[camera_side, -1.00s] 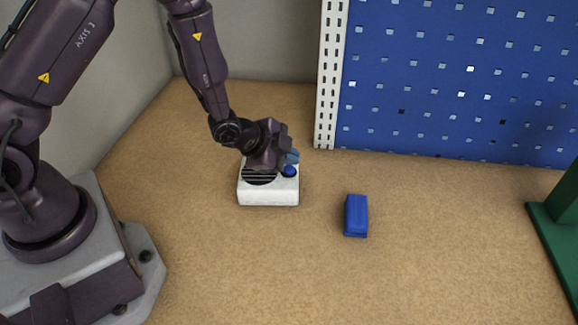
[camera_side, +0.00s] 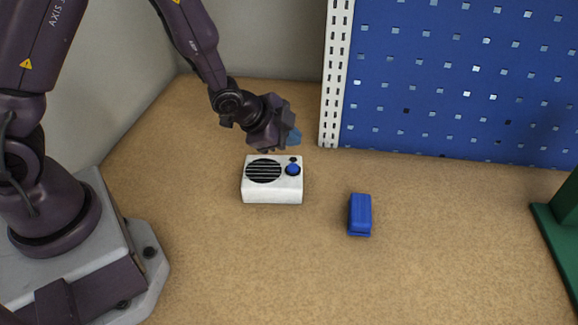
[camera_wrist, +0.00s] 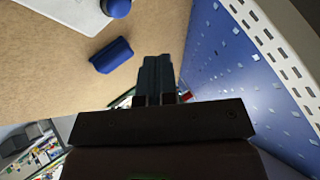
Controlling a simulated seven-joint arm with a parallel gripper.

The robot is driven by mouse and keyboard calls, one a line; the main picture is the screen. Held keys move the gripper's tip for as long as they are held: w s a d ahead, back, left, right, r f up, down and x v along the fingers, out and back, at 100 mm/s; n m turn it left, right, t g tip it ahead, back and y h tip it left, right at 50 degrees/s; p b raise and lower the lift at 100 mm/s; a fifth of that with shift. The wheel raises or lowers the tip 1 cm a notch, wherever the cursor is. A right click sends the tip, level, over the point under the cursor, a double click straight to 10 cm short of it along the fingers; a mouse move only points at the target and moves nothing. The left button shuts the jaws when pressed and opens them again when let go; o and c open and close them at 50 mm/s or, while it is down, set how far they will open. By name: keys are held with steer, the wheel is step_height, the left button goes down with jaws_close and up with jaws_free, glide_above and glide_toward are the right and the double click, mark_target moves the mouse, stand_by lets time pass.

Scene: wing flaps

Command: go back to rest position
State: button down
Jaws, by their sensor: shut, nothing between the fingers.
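My gripper (camera_side: 293,136) is above and behind a white box (camera_side: 272,190), clear of it, with its bluish fingers pointing to the right. The box has a black slatted round grille and a blue knob (camera_side: 293,169) with a small dark spot behind it. In the wrist view, the fingers (camera_wrist: 157,72) are together with nothing between them. The white box (camera_wrist: 66,12) and its blue knob (camera_wrist: 117,7) show at the top left there.
A blue block (camera_side: 360,214) lies on the tan table right of the box; it also shows in the wrist view (camera_wrist: 111,55). A blue pegboard (camera_side: 455,85) with a white upright edge stands behind. A green stand (camera_side: 560,232) is at the right.

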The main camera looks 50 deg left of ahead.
steer(key=s, duration=0.1)
steer(key=s+f+n+g, duration=0.1)
steer(key=s+a+g, duration=0.1)
steer(key=shift+s+a+f+n+y, duration=0.1)
steer(key=shift+f+n+y, duration=0.2)
steer(key=shift+n+y, duration=0.1)
steer(key=s+r+n, duration=0.4)
steer(key=s+r, duration=0.5)
steer(key=r, duration=0.2)
steer(key=s+r+n+g, duration=0.1)
steer(key=s+r+n, duration=0.3)
steer(key=s+r, duration=0.5)
step_height(320, 180, up, 4)
steer(key=shift+s+f, duration=0.2)
steer(key=shift+s, duration=0.05)
